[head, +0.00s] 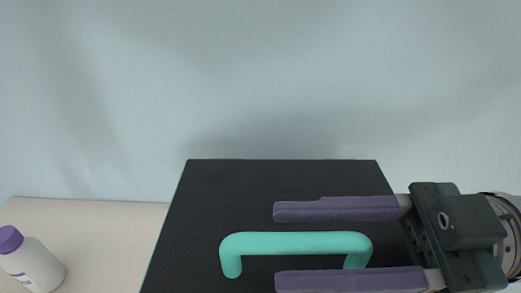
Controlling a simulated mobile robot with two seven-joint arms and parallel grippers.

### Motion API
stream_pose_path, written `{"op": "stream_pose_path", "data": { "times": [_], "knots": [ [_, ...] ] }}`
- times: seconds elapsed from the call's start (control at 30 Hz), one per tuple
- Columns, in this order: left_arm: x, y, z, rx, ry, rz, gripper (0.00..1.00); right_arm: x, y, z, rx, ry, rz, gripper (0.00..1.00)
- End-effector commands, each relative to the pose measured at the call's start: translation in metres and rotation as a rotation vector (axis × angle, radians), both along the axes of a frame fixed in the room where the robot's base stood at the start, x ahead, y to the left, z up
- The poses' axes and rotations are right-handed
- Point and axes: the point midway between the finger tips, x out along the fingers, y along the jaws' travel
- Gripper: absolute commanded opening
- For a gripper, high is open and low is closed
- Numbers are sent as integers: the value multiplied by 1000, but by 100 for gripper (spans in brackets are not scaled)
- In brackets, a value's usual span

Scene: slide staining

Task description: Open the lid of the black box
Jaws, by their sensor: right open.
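The black box (270,185) fills the lower middle of the head view, with its flat lid down as far as I can see. A teal handle (295,243) stands on the lid near the bottom of the picture. My right gripper (274,247) comes in from the right with two long purple fingers. The fingers are apart, one on the far side of the handle's bar and one on the near side. In the picture the bar's right part lies between them; whether they touch it I cannot tell. My left gripper is not in view.
A white bottle with a purple cap (30,262) stands at the far left on the pale table (115,225). A plain pale wall (260,75) rises behind the box. The table between bottle and box is clear.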

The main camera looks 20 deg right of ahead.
Motion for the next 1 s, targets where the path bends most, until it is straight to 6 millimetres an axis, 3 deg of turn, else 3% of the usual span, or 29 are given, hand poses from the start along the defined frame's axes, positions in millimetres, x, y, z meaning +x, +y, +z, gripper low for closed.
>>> {"op": "stream_pose_path", "data": {
  "times": [0.27,0.7,1.0],
  "knots": [
    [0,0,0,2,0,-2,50,1,1,0,0,0,-1,47],
    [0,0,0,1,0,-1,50,1,1,0,0,-1,-1,0],
    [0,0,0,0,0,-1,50,1,1,0,-1,-2,-2,0]
  ]
}}
